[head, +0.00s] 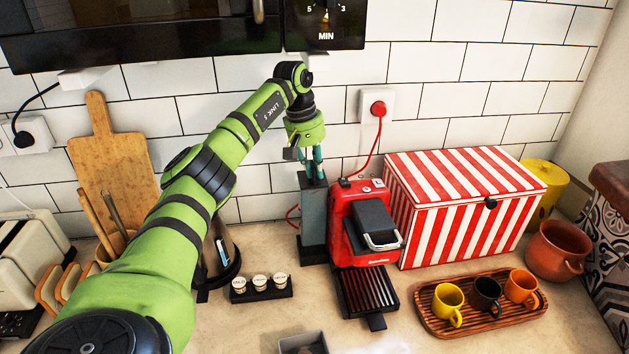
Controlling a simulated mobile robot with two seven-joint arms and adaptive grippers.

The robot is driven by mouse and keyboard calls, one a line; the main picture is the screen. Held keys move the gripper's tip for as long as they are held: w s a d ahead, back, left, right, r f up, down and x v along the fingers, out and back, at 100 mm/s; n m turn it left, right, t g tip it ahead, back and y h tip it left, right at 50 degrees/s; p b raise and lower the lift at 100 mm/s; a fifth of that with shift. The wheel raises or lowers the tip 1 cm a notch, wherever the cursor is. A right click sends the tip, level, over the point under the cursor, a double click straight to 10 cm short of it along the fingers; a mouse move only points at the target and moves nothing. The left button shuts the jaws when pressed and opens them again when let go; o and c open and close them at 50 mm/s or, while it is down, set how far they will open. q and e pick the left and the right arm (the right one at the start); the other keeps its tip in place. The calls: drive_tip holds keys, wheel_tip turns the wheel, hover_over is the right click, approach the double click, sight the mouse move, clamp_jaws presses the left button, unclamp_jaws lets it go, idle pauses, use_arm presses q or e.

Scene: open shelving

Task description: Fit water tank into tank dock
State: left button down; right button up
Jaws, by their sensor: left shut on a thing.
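The tall grey water tank (313,212) stands upright right beside the left side of the red coffee machine (360,215). My left gripper (313,172) reaches down from above and is shut on the top of the tank. A dark base (314,256), which looks like the tank dock, shows under the tank at the machine's side. Whether the tank is fully seated on it I cannot tell. My right gripper is not in view.
A red-and-white striped box (465,205) stands close to the machine's right. A wooden tray (433,314) holds three cups. A black holder (262,292) with three capsules is in front left. A red cord (374,150) runs to the wall socket behind. A microwave (150,35) hangs above.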

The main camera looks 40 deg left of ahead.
sight(314, 184)
use_arm(q)
drive_tip(key=shift+f+p, duration=0.9)
drive_tip(key=shift+f, duration=1.55)
drive_tip(key=c, duration=1.6)
unclamp_jaws()
drive_tip(key=shift+f, duration=0.25)
drive_tip(key=shift+c, duration=0.2)
drive_tip(key=o, duration=0.4)
drive_tip(key=shift+r, duration=0.1)
